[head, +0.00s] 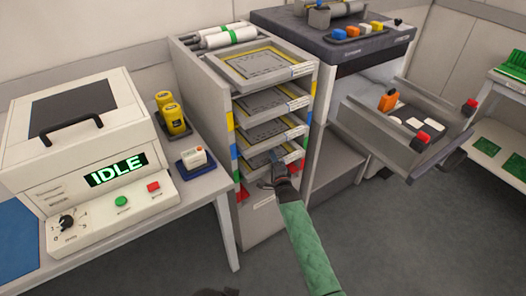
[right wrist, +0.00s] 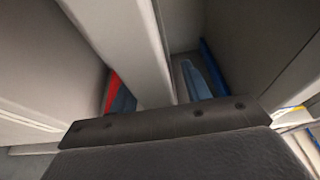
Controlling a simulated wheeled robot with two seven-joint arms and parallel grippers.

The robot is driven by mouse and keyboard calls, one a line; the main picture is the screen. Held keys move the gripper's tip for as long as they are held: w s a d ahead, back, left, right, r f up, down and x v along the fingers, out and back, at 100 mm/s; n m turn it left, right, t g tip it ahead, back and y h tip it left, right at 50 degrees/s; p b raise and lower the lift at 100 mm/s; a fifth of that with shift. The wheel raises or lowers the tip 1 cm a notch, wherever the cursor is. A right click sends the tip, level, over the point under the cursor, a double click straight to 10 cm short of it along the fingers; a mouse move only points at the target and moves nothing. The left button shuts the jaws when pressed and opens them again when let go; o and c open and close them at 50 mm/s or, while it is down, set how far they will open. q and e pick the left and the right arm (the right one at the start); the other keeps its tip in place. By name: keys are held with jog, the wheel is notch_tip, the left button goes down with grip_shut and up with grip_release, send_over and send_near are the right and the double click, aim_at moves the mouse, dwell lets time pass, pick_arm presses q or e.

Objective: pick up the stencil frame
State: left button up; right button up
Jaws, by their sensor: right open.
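Several stencil frames lie in a white rack, one above another. The top stencil frame (head: 228,74) has a light border with yellow edging around a grey sheet. The lowest stencil frame (head: 257,161) is partly covered by my right gripper (head: 278,166), which is at its front edge. In the right wrist view, the two bluish fingers of my right gripper (right wrist: 157,92) stand apart. A pale bar (right wrist: 126,50) runs between them, seemingly a frame's front edge, without a visible grip. My left gripper is not clearly in view.
The rack (head: 204,108) has coloured marks on its posts and white rolls (head: 228,38) on top. A white machine reading IDLE (head: 95,155) stands on a table at left. An open drawer (head: 425,150) sticks out at right. The floor in front is clear.

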grip_shut()
jog(key=shift+r, duration=0.15)
